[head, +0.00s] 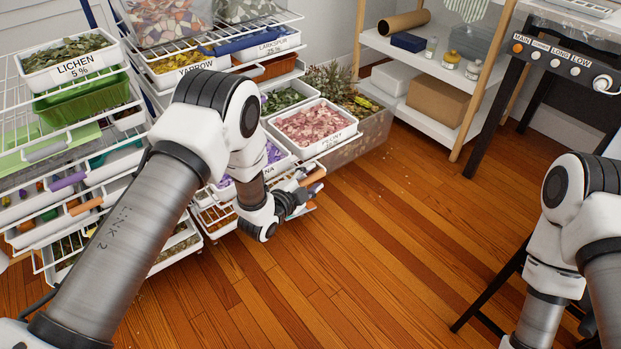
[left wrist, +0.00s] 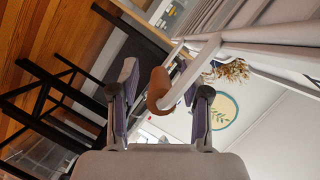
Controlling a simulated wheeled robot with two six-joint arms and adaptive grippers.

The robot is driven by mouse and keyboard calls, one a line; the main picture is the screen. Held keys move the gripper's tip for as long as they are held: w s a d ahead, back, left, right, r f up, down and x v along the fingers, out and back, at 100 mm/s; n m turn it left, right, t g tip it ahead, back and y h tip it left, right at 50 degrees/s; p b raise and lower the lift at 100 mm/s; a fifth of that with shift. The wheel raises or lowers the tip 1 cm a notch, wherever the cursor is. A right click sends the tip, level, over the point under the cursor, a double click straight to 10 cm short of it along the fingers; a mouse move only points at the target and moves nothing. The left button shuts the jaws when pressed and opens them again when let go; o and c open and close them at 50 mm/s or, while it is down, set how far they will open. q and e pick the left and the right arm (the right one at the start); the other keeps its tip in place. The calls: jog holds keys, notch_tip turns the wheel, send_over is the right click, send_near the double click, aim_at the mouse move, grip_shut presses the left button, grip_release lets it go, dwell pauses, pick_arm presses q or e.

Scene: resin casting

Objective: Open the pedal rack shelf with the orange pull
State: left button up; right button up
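The pedal rack shelf's orange pull (head: 313,178) shows at the front of a white wire shelf, low on the right rack below the labelled bins. My left gripper (head: 298,192) is right at it, partly hidden by my own wrist. In the left wrist view the orange pull (left wrist: 158,88) sits on a white wire bar between the two fingers of my left gripper (left wrist: 167,82). The fingers are apart, with a gap showing beside the pull; I see no clear grip on it. My right arm is at the right edge; its gripper is out of view.
Bins of dried petals and a lichen bin (head: 68,58) fill the racks. Another orange pull (head: 86,207) is on the left rack. A clear bin (head: 357,140) stands behind my left gripper. A white shelf unit (head: 425,60) and black table are at right. The wooden floor (head: 380,250) is clear.

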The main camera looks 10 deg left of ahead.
pick_arm(q)
jog(key=v, duration=1.2)
jog(key=s+a+f+n+g+y, duration=0.3)
jog(key=s+f+n+g, duration=0.4)
jog(key=s+f, duration=0.85)
jog(key=s+a+f+n+g+y, duration=0.25)
jog(key=s+n+g, duration=0.6)
jog(key=s, duration=0.65)
notch_tip(320, 180, up, 23)
jog(key=p, duration=2.3)
jog(key=shift+a+t, duration=0.15)
jog(key=shift+t, duration=0.2)
